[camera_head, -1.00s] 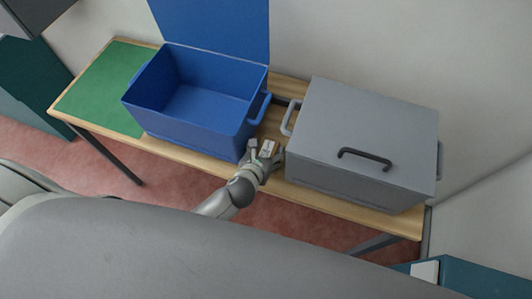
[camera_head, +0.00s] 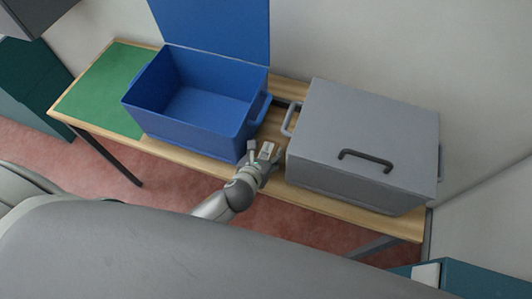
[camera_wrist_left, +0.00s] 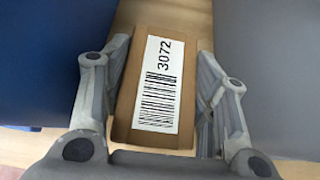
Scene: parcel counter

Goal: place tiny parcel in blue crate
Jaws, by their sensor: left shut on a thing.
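The tiny parcel (camera_wrist_left: 140,93) is a brown box with a white barcode label reading 3072. In the left wrist view it sits between the two fingers of my left gripper (camera_wrist_left: 160,95), which is shut on it. In the head view my left gripper (camera_head: 263,151) is at the table's front edge, between the two crates, and the parcel shows only as a small pale patch there. The blue crate (camera_head: 190,132) stands open and looks empty, just left of the gripper, its lid (camera_head: 215,28) raised at the back. My right gripper is not in view.
A closed grey crate (camera_head: 340,125) with a dark lid handle stands close on the right of the gripper. A green mat (camera_head: 98,85) lies on the left of the wooden table (camera_head: 180,153). The gap between the crates is narrow.

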